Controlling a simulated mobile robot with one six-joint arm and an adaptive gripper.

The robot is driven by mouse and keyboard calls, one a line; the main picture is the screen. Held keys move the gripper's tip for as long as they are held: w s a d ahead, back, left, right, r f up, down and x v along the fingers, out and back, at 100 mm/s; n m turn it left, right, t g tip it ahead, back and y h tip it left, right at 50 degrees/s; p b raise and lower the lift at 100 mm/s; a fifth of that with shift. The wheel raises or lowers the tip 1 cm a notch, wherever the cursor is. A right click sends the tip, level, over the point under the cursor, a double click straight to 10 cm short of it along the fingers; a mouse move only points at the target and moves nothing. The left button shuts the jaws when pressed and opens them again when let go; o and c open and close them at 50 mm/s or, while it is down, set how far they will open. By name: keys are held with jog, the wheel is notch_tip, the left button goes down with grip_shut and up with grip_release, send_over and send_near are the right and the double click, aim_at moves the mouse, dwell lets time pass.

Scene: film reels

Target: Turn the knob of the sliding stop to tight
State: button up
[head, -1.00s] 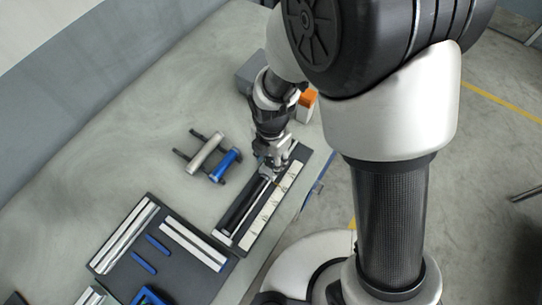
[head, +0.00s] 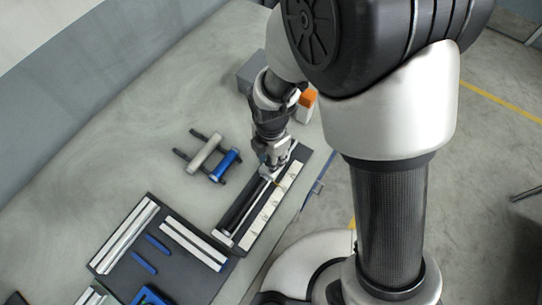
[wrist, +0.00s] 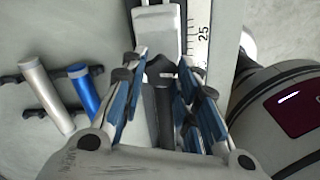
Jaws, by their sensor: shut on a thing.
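The sliding stop's dark knob (wrist: 160,68) is between the fingertips of my gripper (wrist: 160,80) in the wrist view. My gripper is shut on it, with a blue-sided finger on either side. A pale grey block (wrist: 158,28) lies just beyond the knob, beside a white scale (wrist: 200,35) marked 25. In the head view my gripper (head: 268,178) is low over the far half of the long dark rail fixture (head: 222,240). There the stop and knob are mostly hidden by the gripper. I cannot read any tight or loose mark.
Left of the fixture are a silver roller (head: 205,152) and a blue roller (head: 225,165) on dark supports. A dark tray (head: 185,268) with silver bars and blue rods lies near. A grey box (head: 252,72) and an orange-topped box (head: 308,97) stand behind.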

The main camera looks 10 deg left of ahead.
jog(key=m, duration=0.8)
jog(key=shift+m+p, duration=0.35)
jog(key=shift+m, duration=0.05)
jog(key=m, duration=0.4)
jog(key=shift+m, duration=0.3)
jog(key=m, duration=0.4)
jog(key=shift+w, duration=0.1)
jog(key=m, duration=0.4)
jog(key=shift+p, duration=0.3)
jog(key=m, duration=0.4)
jog(key=shift+m, duration=0.3)
jog(key=m, duration=0.4)
jog(key=shift+m, duration=2.2)
